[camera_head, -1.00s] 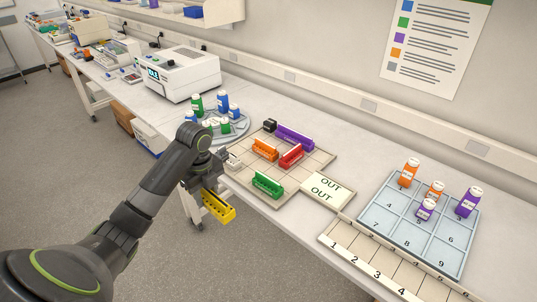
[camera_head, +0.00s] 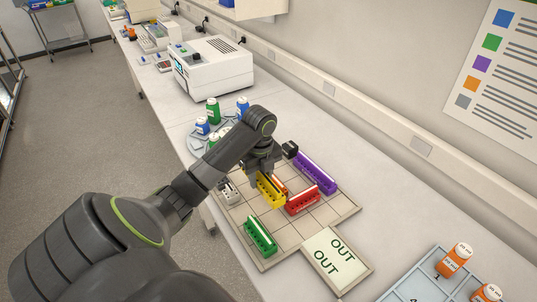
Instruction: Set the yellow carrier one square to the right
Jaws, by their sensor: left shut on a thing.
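The yellow carrier (camera_head: 269,193) is in my left gripper (camera_head: 262,178), over the middle of the square-marked board (camera_head: 340,207). I cannot tell whether it touches the board. The orange carrier (camera_head: 281,184) is partly hidden just behind it. The red carrier (camera_head: 303,200) is close on its right. The purple carrier (camera_head: 314,171) lies along the board's back edge, with a black block (camera_head: 290,149) at its left end. The green carrier (camera_head: 260,237) is near the front edge, and a white-grey carrier (camera_head: 229,191) is at the left. My right gripper is not in view.
A cream OUT plate (camera_head: 335,257) adjoins the board's right front side. A blue tray (camera_head: 412,288) with orange bottles (camera_head: 455,260) is at lower right. Green and blue bottles (camera_head: 213,111) stand behind my left arm. A white machine (camera_head: 213,67) stands farther back.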

